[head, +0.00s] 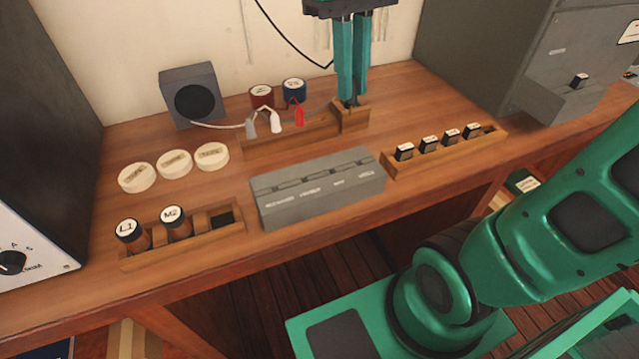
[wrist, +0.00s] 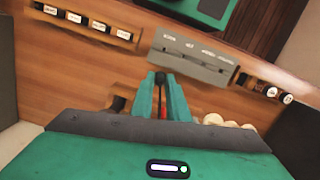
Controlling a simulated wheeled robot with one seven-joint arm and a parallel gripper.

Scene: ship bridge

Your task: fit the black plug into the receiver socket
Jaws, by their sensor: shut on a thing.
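My gripper (head: 350,98) points down at the back of the desk, its two teal fingers close together. They are shut on the black plug (head: 353,101), which is mostly hidden between them, right at the small wooden block (head: 352,120). I cannot tell whether the plug still touches the block. In the wrist view, the black plug (wrist: 160,77) shows as a dark round end between the fingertips. A black cable (head: 290,42) hangs against the wall and runs behind my fingers. I cannot make out which opening is the receiver socket.
A wooden rack (head: 290,141) left of the block holds grey, white and red plugs. Ahead stand a slotted grey box (head: 318,193), a rack of small black-and-white pieces (head: 445,153) and a rack of round cells (head: 185,245). A speaker (head: 192,97) and grey cabinet (head: 480,50) flank the back.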

